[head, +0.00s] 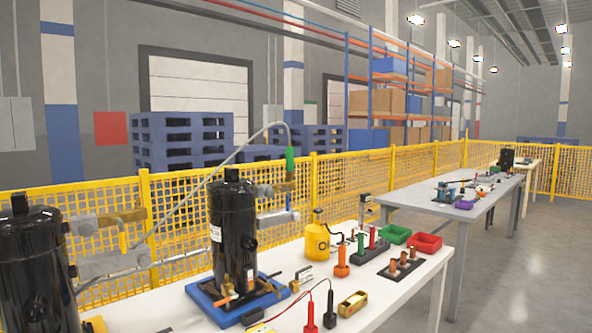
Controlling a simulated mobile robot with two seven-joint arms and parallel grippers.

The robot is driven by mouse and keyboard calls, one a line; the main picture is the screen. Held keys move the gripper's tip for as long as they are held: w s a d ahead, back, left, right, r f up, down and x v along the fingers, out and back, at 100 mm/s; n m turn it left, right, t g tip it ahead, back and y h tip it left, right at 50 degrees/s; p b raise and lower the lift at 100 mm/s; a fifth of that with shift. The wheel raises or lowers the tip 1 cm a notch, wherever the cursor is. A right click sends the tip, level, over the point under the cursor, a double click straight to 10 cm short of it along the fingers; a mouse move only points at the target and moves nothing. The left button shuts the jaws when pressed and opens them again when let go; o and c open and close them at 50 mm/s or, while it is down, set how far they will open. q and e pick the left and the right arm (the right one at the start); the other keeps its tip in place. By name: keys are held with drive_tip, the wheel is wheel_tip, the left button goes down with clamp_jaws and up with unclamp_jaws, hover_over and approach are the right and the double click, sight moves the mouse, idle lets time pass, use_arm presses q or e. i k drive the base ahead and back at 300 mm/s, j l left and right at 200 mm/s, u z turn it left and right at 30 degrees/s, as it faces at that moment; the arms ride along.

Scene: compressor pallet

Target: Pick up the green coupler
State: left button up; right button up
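A green coupler (291,159) shows at the end of a grey hose (215,166), above a brass fitting (275,189) beside the black compressor (233,235). I cannot tell whether it touches the fitting. The hose arches up from the lower left and comes down into the coupler. The compressor stands upright on a blue base (205,303) on the white table (395,300). I cannot make out either of my grippers in the head view.
Another black compressor (37,265) stands at the left. Red (425,243) and green (395,233) trays, a yellow bottle (317,243) and several small tools crowd the white table. A yellow fence (350,178) runs behind; a grey table (450,208) stands farther back.

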sight(290, 150)
drive_tip(key=i+l, duration=0.3)
drive_tip(key=i+l+u, duration=0.1)
drive_tip(key=i+l, duration=0.25)
drive_tip(key=l, duration=0.15)
drive_tip(key=i+l, duration=0.3)
drive_tip(key=l, duration=0.15)
drive_tip(key=i+l+u, duration=0.1)
drive_tip(key=i+l, duration=0.5)
drive_tip(key=l, duration=0.25)
drive_tip(key=u, duration=0.05)
